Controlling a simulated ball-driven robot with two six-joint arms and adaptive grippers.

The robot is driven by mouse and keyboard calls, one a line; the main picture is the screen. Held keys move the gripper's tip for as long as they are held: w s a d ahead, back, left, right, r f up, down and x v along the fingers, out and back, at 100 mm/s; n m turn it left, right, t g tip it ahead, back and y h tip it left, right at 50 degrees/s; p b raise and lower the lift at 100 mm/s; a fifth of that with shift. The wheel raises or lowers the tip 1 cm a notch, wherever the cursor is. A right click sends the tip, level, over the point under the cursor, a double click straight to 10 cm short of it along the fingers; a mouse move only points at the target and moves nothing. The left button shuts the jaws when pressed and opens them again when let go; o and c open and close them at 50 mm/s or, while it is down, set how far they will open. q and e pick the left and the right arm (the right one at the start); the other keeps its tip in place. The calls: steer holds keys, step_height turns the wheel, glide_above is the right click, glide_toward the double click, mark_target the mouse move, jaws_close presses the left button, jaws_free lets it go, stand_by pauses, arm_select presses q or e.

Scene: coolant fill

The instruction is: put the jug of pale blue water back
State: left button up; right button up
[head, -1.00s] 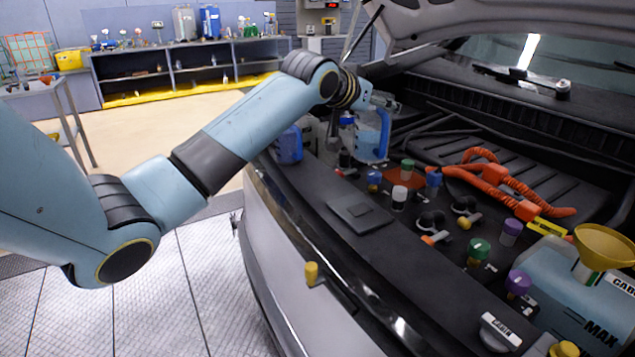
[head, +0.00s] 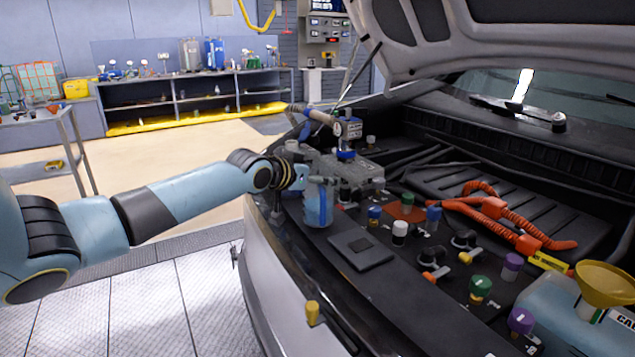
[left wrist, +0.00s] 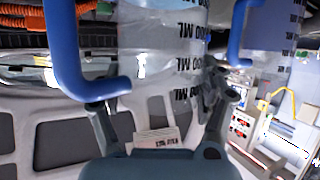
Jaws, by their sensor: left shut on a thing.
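The jug of pale blue water (head: 318,207) is a clear jug with a pale blue tint, upright over the dark front ledge of the engine bay. My left gripper (head: 335,172) is shut on its upper part. In the left wrist view the jug (left wrist: 165,45) fills the space between my left gripper's fingers (left wrist: 162,95), with black ML markings and a blue handle. Whether its base touches the ledge I cannot tell. My right gripper is not in view.
A second jug (left wrist: 275,28) with a blue handle stands close beside it in the left wrist view. A hosed instrument (head: 348,132) stands behind my gripper. Several coloured caps and a flat black plate (head: 361,249) lie to the right. The raised hood (head: 440,35) overhangs.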

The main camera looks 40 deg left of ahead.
arm_select(q)
steer(key=shift+f, duration=0.55)
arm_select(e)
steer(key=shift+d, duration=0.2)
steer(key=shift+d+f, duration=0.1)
arm_select(q)
steer(key=o, duration=1.2)
steer(key=shift+f, duration=0.2)
steer(key=o, duration=0.5)
